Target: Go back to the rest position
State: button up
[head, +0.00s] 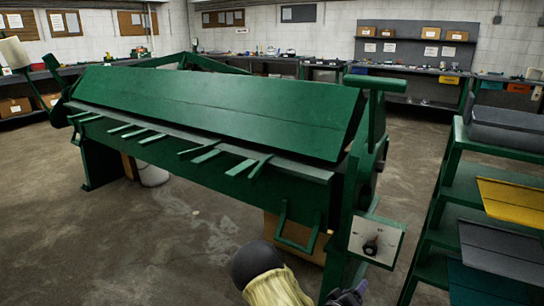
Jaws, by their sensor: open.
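My arm (272,280) shows at the bottom edge, right of centre, as a dark rounded joint and a pale cream link. What appears to be my gripper (349,293) is a small dark shape just right of it, cut off by the frame's bottom edge. It is open, and I see nothing held in it. It is in front of the right end of a large green sheet-metal brake (210,106). I cannot tell how far it is from the machine.
A white plate with a black knob (375,243) is on the brake's right end. Green shelving (463,185) with coloured sheets stands close on the right. A cardboard box (290,236) and white bucket (153,174) are under the brake. Concrete floor (150,255) is clear at front left.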

jog(key=s+a+r+m+g+y, duration=0.4)
jog(key=s+a+r+g+y, duration=0.3)
jog(key=s+a+y, duration=0.25)
jog(key=s+a+r+n+g, duration=0.1)
jog(key=s+r, duration=0.3)
jog(key=s, duration=0.3)
jog(key=s+r+g, duration=0.1)
jog(key=s+r, duration=0.4)
jog(key=s, duration=0.2)
notch_tip(320, 180, up, 33)
jog(key=p, duration=3.3)
jog(key=shift+w+a+y+p, duration=0.15)
jog(key=shift+w+y+p, duration=0.15)
jog(key=shift+y+p, duration=0.15)
jog(key=shift+f, duration=0.2)
